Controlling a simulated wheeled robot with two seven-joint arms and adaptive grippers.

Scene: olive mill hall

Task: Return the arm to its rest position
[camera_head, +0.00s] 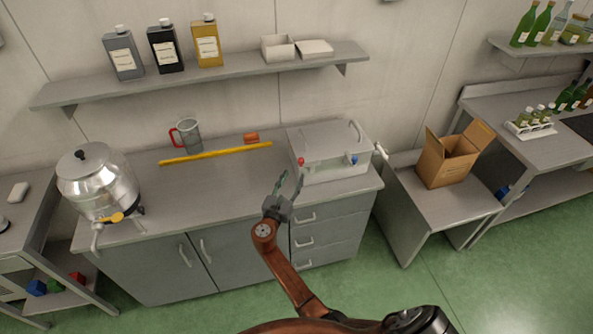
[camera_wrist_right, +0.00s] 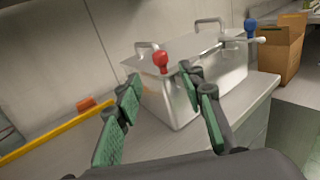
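My right arm (camera_head: 285,275) reaches up from the bottom of the head view. Its gripper (camera_head: 288,184) is above the front edge of the grey counter (camera_head: 235,184), just left of and in front of a steel box with a lid. In the right wrist view, the right gripper's two green-padded fingers (camera_wrist_right: 160,112) are spread apart with nothing between them. The steel box (camera_head: 335,170) also shows beyond the fingers in the wrist view (camera_wrist_right: 172,100), with a red knob (camera_wrist_right: 160,60) near the fingertips in the picture; contact is not visible. My left gripper is in neither view.
A yellow bar (camera_head: 215,154), a jug with a red handle (camera_head: 190,136) and an orange block (camera_head: 251,138) lie or stand on the counter. A steel urn (camera_head: 98,185) stands at its left end. An open cardboard box (camera_head: 445,165) stands on a lower table to the right.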

